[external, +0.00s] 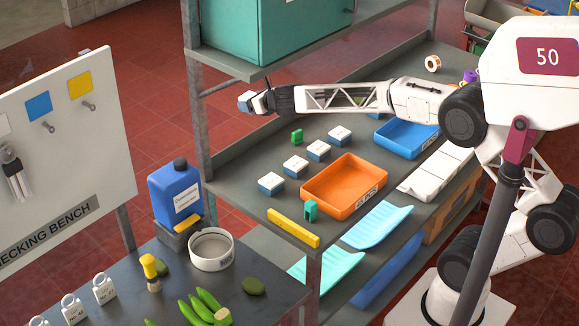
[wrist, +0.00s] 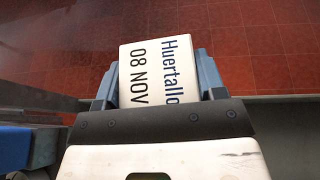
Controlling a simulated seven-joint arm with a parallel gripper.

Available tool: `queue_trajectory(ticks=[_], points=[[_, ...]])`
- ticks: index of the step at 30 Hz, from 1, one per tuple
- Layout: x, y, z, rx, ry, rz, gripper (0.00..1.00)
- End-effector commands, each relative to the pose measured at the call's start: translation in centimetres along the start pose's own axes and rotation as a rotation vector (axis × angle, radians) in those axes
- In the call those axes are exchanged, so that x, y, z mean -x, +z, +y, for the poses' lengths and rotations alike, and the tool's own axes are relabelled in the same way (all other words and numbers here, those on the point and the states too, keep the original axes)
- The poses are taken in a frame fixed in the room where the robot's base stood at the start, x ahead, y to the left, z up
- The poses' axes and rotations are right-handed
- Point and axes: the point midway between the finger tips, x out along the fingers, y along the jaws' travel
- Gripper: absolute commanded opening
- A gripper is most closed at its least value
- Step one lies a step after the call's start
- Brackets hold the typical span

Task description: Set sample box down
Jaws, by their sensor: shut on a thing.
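My gripper (external: 257,101) is shut on a sample box (wrist: 150,72), at the far-left end of my outstretched arm. In the wrist view the box's white top reads "Huertallo 08 NOV", with a grey-blue finger on each side. In the external view the held box (external: 244,102) is small, and it is above the far edge of the grey shelf (external: 238,160) or just beyond it. I cannot tell which. Several similar white-topped, blue-bottomed boxes (external: 295,167) stand in a slanting row on the shelf.
A rack post (external: 195,110) stands left of my gripper. A teal case (external: 265,35) is on the shelf above. Red floor lies beyond.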

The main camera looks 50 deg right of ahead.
Motion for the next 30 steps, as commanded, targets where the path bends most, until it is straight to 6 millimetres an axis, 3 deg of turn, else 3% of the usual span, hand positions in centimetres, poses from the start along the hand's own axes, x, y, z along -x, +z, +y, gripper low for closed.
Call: queue_trajectory(ticks=[30], points=[[0.41,-0.45,-0.84,-0.03,-0.076,0.0,0.38]])
